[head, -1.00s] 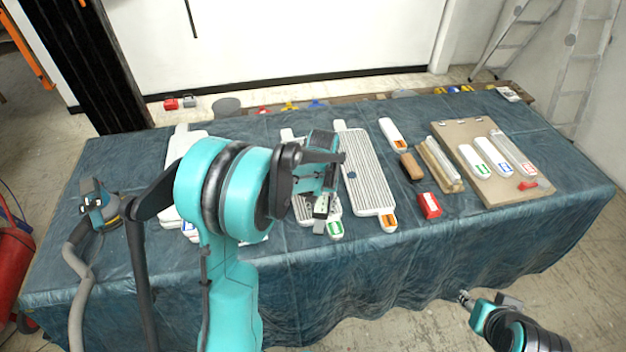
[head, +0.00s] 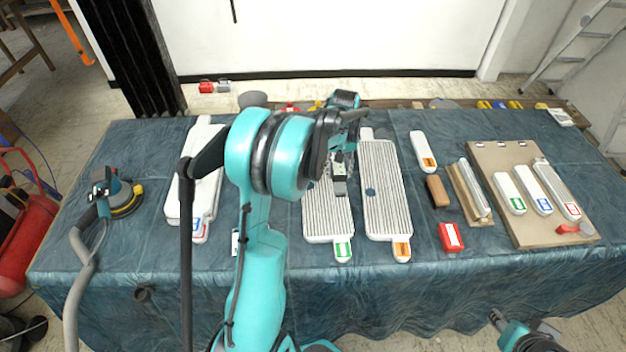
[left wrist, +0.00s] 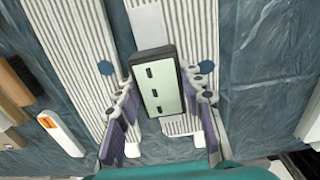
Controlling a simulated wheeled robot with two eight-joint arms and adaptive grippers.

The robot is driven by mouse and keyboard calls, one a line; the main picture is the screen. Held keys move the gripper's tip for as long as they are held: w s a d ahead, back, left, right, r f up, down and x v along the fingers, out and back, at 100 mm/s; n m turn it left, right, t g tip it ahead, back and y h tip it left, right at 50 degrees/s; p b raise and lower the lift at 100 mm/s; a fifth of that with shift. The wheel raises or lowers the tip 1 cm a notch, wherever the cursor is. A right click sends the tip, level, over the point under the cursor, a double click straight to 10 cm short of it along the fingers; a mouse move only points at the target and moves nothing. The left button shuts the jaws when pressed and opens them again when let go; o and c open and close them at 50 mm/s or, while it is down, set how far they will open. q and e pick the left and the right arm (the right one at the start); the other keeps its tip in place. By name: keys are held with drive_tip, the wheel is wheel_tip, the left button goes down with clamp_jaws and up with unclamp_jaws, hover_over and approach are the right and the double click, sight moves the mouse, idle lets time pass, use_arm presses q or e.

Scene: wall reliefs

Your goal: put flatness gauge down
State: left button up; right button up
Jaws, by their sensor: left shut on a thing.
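The flatness gauge (left wrist: 158,84), a dark block with a pale green slotted face, is between the fingers of my left gripper (left wrist: 161,103). In the head view, my left gripper (head: 340,158) holds the gauge (head: 340,180) over the green-labelled ribbed panel (head: 327,215). Whether the gauge touches the panel is unclear. My arm hides part of this panel. An orange-labelled ribbed panel (head: 386,190) lies beside it to the right. My right gripper (head: 497,317) is at the lower right, off the table's front edge; its jaw state is unclear.
White pieces (head: 200,190) and a sander with a hose (head: 122,198) are on the left of the cloth-covered table (head: 420,285). At right are a red box (head: 450,237), a brown block (head: 438,191) and a clipboard-like board (head: 530,232). The front cloth is mostly clear.

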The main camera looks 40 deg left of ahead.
use_arm(q)
drive_tip(key=a+f+b, duration=0.1)
drive_tip(key=a+f, duration=0.1)
drive_tip(key=a, duration=0.1)
drive_tip(key=a+f+b, duration=0.1)
drive_tip(key=a+f, duration=0.1)
drive_tip(key=a, duration=0.2)
drive_tip(key=s+a+f+b, duration=0.1)
drive_tip(key=a+f, duration=0.1)
drive_tip(key=a, duration=0.1)
drive_tip(key=shift+s+a+f, duration=0.1)
drive_tip(key=shift+a+f, duration=0.2)
drive_tip(key=shift+f+b, duration=0.9)
drive_tip(key=shift+f, duration=1.1)
drive_tip(key=shift+r, duration=0.1)
drive_tip(key=o, duration=1.2)
drive_tip(key=shift+f, duration=0.2)
drive_tip(key=shift+o, duration=0.2)
